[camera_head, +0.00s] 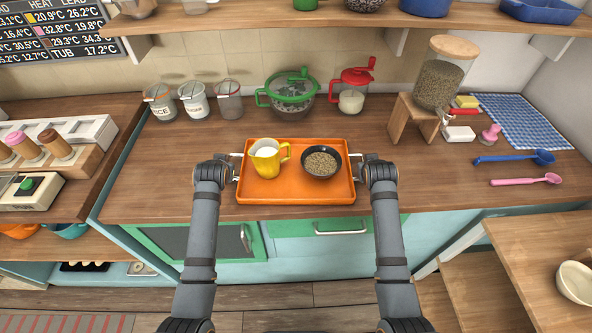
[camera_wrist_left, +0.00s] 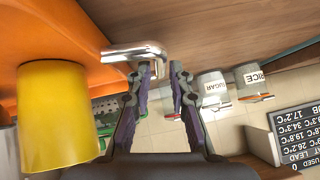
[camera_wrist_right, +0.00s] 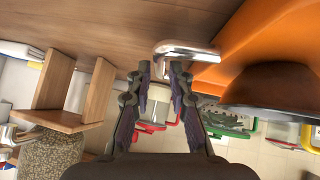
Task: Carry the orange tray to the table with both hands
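The orange tray (camera_head: 296,196) lies flat on the wooden counter and has a metal handle at each end. On it stand a yellow pitcher (camera_head: 266,164) with white contents and a dark bowl (camera_head: 321,162) of grain. My left gripper (camera_head: 232,168) is at the left handle (camera_wrist_left: 130,52); its fingers (camera_wrist_left: 160,70) are apart, with the handle end at the gap. My right gripper (camera_head: 361,168) is at the right handle (camera_wrist_right: 185,50), fingers (camera_wrist_right: 161,70) also apart. Whether the fingers touch the handles is unclear. A wooden table (camera_head: 530,245) is at the lower right.
A white bowl (camera_head: 575,283) stands on that table's right side. Behind the tray are several jars, a green colander (camera_head: 290,95) and a red-lidded container (camera_head: 352,90). A grain dispenser (camera_head: 435,85) stands right of the tray on a wooden stand. A shelf (camera_head: 300,20) hangs above.

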